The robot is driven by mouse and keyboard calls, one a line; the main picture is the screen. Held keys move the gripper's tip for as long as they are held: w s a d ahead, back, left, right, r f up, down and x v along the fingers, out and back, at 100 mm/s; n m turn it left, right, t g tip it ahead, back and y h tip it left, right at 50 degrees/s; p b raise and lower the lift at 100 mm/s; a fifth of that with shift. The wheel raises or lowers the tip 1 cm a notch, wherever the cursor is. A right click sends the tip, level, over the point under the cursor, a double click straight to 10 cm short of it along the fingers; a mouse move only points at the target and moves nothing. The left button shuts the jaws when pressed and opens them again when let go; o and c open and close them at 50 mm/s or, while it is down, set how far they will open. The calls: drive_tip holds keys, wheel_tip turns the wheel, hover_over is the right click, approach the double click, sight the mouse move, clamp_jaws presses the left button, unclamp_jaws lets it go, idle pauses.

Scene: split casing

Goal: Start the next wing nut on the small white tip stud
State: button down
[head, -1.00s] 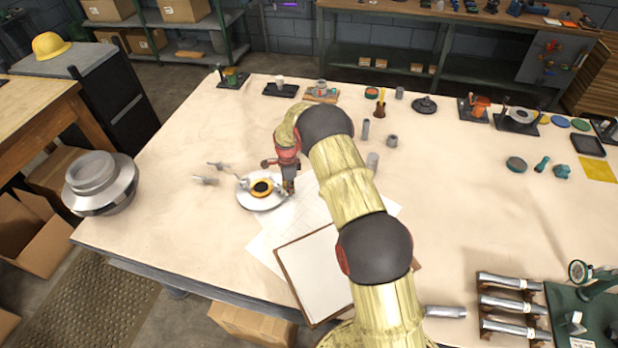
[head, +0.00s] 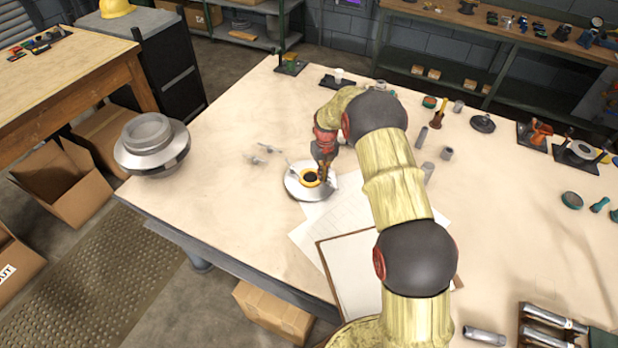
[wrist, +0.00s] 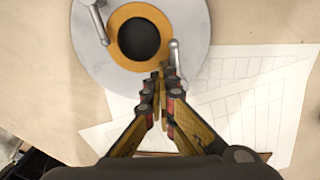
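The round pale grey casing (head: 296,185) lies on the table, with an orange ring (head: 310,177) around its dark centre bore. In the wrist view the casing (wrist: 95,60) shows two slim silver pieces with rounded ends, one at the upper left (wrist: 96,20) and one at the right (wrist: 175,58). I cannot tell whether these are studs or wing nuts, and no white tip is clear. My gripper (wrist: 161,75) has its fingertips close together at the ring's lower edge, beside the right silver piece. Whether they pinch anything is unclear. Loose wing nuts (head: 257,159) lie left of the casing.
Paper drawings (head: 312,238) and a clipboard (head: 352,280) lie in front of the casing. A large metal housing (head: 152,145) stands to the left. Cylinders (head: 421,137) stand right of my arm.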

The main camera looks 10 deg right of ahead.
drive_tip(key=c, duration=2.5)
unclamp_jaws()
drive_tip(key=shift+s+f, duration=0.3)
drive_tip(key=shift+f, duration=0.1)
drive_tip(key=o, duration=0.4)
drive_tip(key=shift+a+r, duration=0.1)
drive_tip(key=shift+a, duration=0.05)
drive_tip(key=shift+r, duration=0.1)
drive_tip(key=r+p, duration=0.1)
drive_tip(key=d+r, duration=0.1)
drive_tip(key=r, duration=0.1)
drive_tip(key=r+p, duration=0.1)
drive_tip(key=r, duration=0.1)
drive_tip(key=shift+s+d+p, duration=0.25)
drive_tip(key=shift+s+p, duration=0.1)
drive_tip(key=shift+r, duration=0.1)
drive_tip(key=shift+s+a+r, duration=0.1)
drive_tip(key=shift+a+r, duration=0.1)
drive_tip(key=shift+r, duration=1.2)
drive_tip(key=shift+s+a+r, duration=0.1)
drive_tip(key=shift+a+r, duration=0.15)
drive_tip(key=shift+r, duration=1.2)
drive_tip(key=shift+s+a+r, duration=0.1)
drive_tip(key=shift+a+r, duration=0.1)
drive_tip(key=shift+r, duration=1.2)
